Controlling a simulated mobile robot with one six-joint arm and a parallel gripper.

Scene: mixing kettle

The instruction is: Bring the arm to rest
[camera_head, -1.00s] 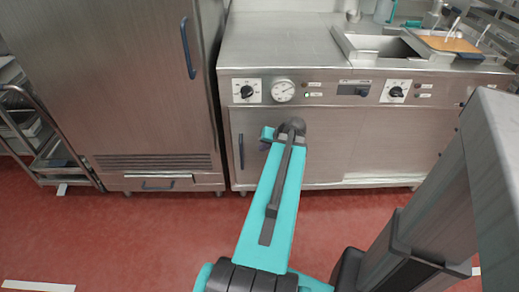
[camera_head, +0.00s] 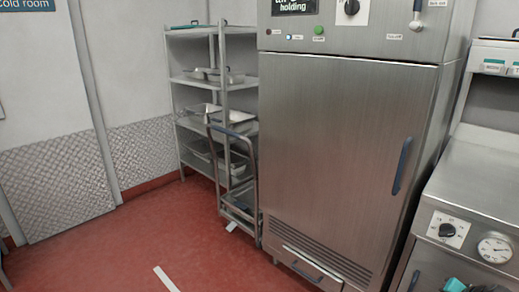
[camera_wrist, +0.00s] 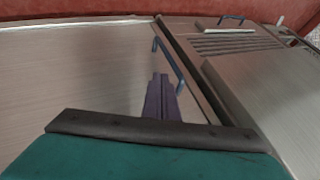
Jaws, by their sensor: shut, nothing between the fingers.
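My gripper (camera_wrist: 160,80) shows in the wrist view as two dark fingers closed together, with nothing held. It points toward a steel cabinet front, and its tips appear just below a blue door handle (camera_wrist: 168,62). I cannot tell how far apart they are. In the head view only a small teal and dark part of my arm shows at the bottom right edge, in front of the steel cooking unit (camera_head: 480,185). My gripper is out of sight there.
A tall steel holding cabinet (camera_head: 345,150) stands in the middle of the head view. Left of it are a shelf rack (camera_head: 218,78) with trays and a low trolley (camera_head: 250,190). The red floor (camera_head: 120,245) is clear at the lower left.

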